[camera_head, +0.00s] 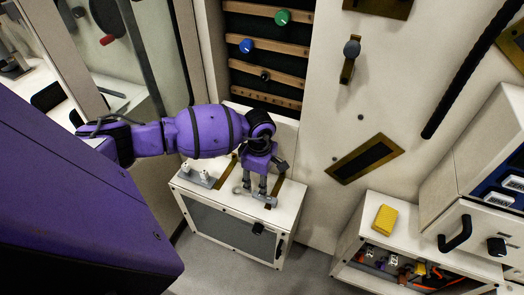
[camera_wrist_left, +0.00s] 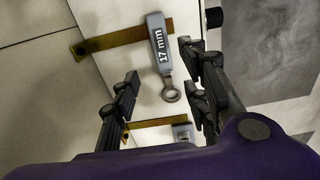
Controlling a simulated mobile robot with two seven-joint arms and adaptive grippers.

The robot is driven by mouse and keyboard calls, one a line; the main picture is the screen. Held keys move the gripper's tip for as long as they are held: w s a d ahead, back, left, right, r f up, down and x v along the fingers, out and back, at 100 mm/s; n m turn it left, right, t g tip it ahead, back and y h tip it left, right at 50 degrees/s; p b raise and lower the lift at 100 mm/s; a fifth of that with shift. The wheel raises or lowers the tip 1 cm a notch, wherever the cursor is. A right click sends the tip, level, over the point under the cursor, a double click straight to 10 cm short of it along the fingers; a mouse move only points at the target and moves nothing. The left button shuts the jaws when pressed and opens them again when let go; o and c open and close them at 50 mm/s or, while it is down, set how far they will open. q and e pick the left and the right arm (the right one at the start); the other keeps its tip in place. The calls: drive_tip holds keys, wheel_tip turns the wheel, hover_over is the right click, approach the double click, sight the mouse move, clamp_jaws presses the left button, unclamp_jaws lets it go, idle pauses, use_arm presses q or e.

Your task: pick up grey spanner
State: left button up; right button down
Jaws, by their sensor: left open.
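The grey spanner (camera_wrist_left: 158,48) lies on top of the white cabinet (camera_head: 217,201). Its handle is labelled "17 mm" and its ring end points down in the left wrist view. In the head view the spanner (camera_head: 257,195) is partly hidden behind the fingers. My left gripper (camera_head: 256,191) points down at it and is open. In the left wrist view the spanner's ring end lies between the spread fingers of the gripper (camera_wrist_left: 160,92), nearer the right ones. I cannot tell how high the fingertips are above the cabinet top. My right gripper is not in view.
A grey block with white knobs (camera_head: 198,175) stands left on the cabinet top, which also has brass strips. A yellow block (camera_head: 384,219) sits on a low open shelf unit to the right. A wall panel with coloured knobs (camera_head: 265,45) rises behind.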

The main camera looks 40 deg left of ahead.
sight(254, 195)
use_arm(q)
drive_tip(key=f, duration=0.7)
drive_tip(key=shift+s+d+f, duration=0.15)
drive_tip(key=shift+d+f, duration=0.05)
drive_tip(key=shift+d, duration=0.15)
clamp_jaws()
